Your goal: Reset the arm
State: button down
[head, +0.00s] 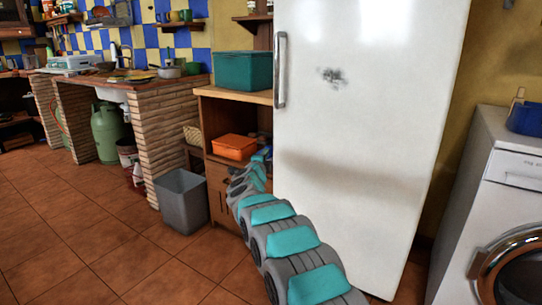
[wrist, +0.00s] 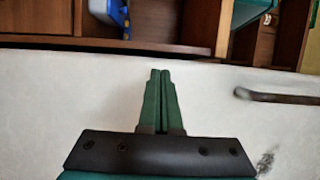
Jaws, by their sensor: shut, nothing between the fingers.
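My arm (head: 292,242) reaches from the bottom right of the head view toward the wooden cabinet and the left edge of the white fridge (head: 365,120). Its far end is small there, and the fingertips cannot be made out. In the wrist view my gripper (wrist: 160,72) is shut, its two green fingers together with nothing between them. Behind the fingers is the pale fridge surface (wrist: 60,95), with the handle (wrist: 275,97) to the right. I cannot tell how close the fingers are to it.
A wooden cabinet (head: 219,195) holds a teal box (head: 243,71) and an orange box (head: 234,147). A grey bin (head: 182,198) stands on the floor. A washing machine (head: 488,190) stands at the right. The tiled floor (head: 70,230) at the left is clear.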

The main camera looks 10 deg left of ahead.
jog(key=s+a, duration=0.3)
jog(key=s, duration=0.4)
jog(key=s+d+r+n+g+y, duration=0.1)
jog(key=s+d+n+g+y, duration=0.45)
jog(key=s+d+n, duration=0.8)
jog(key=s+d+f+n+g+h, duration=0.1)
jog(key=s+d+f+g, duration=0.3)
jog(key=s+d, duration=0.6)
jog(key=s+d+f+n+g+h, duration=0.1)
jog(key=s+d+f+g+h, duration=0.2)
jog(key=s+d, duration=0.7)
jog(key=s+d+f+n+g+h, duration=0.2)
jog(key=s+d+f+g, duration=0.2)
jog(key=s, duration=2.4)
jog(key=d+g, duration=0.3)
jog(key=d, duration=0.3)
jog(key=shift+s+d+f, duration=0.3)
jog(key=shift+s+f, duration=0.1)
jog(key=shift+h, duration=0.25)
